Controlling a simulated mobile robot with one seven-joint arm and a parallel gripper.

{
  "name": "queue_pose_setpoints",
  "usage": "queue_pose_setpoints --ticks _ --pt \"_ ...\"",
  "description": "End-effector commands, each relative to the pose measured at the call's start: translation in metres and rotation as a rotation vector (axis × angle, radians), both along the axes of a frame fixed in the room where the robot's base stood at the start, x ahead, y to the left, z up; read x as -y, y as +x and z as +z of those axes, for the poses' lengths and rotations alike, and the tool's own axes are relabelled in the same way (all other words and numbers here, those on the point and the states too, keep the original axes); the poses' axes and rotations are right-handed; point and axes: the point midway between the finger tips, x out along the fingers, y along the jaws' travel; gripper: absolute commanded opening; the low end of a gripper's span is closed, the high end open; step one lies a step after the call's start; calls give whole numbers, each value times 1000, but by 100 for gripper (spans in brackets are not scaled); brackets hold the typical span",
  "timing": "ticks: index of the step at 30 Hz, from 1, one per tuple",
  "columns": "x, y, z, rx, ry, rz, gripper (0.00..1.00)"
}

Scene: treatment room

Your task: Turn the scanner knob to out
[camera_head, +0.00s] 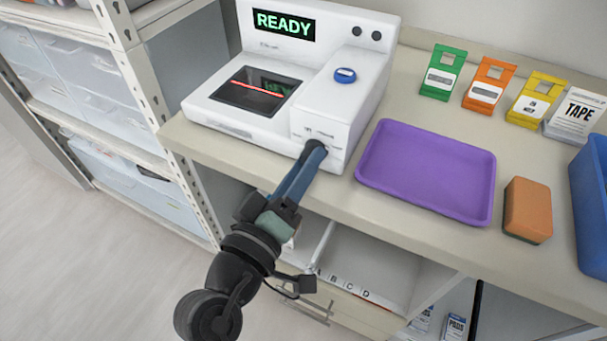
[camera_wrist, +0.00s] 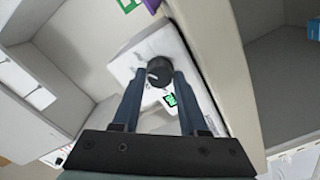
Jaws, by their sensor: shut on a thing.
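The white scanner (camera_head: 345,108) stands on the counter with a lit green READY display (camera_head: 284,25) and a red line across its dark window. Its dark round knob (camera_wrist: 159,66) shows in the wrist view between my two fingers, with a short white mark on its face. My gripper (camera_head: 314,154) is shut on the knob at the scanner's front face. In the head view my fingers mostly hide the knob. Small labels sit above it, too small to read, so I cannot tell which setting the mark points to.
A blue button (camera_head: 345,76) is on the scanner's top. To the right are a purple tray (camera_head: 428,134), an orange sponge (camera_head: 527,209), green, orange and yellow tags, a TAPE box (camera_head: 577,117) and a blue bin (camera_head: 592,190). A shelf rack stands left; open shelves lie below the counter.

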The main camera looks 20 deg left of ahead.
Motion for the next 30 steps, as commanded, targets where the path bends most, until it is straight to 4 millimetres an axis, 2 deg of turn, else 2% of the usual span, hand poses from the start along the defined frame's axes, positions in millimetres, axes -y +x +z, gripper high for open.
queue_pose_setpoints --ticks 9,26,27,30 --pt "0 0 -2 3 128 0 0" --pt "0 0 0 3 157 -1 0" --pt "0 0 0 3 157 -1 48" --pt "0 0 0 5 156 -1 66"
